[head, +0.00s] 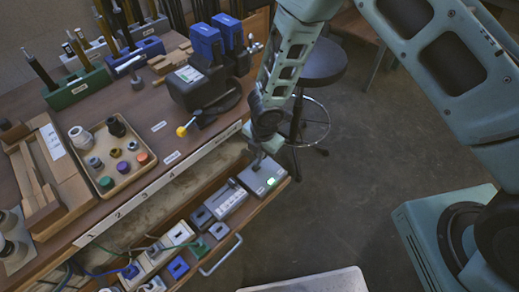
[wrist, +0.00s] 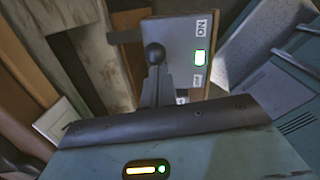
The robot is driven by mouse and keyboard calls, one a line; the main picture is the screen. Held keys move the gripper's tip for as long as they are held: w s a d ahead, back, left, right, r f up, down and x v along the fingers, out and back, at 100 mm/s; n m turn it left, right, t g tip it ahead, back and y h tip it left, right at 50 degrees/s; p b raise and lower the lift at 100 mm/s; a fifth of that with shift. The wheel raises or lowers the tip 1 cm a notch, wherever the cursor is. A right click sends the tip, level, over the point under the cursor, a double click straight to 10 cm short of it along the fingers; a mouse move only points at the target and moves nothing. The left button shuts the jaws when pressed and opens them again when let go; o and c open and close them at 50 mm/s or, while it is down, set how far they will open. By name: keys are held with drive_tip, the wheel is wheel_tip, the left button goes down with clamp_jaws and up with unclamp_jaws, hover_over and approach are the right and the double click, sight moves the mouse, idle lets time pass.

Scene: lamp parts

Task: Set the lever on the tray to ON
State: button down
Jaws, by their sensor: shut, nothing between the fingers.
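The lever box (head: 264,175) is a grey box with a lit green lamp, at the right end of the pulled-out tray (head: 222,232). In the wrist view the lever box (wrist: 182,40) has an ON label at its far end, the green lamp midway, and another small label, hard to read, at the near end. The lever's dark round knob (wrist: 154,53) shows at the box's left side, roughly level with the lamp. My gripper (wrist: 158,77) is shut and empty, its fingertips right by the knob; I cannot tell if they touch. In the head view my gripper (head: 258,158) is over the box.
Several other small boxes and switches lie along the tray, left of the lever box. The workbench (head: 140,178) above holds a tray of knobs (head: 118,160), wooden parts and a black device (head: 203,85). A stool (head: 322,65) stands behind. Open floor lies right.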

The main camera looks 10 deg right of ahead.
drive_tip(key=shift+w+d, duration=0.5)
idle(0.5)
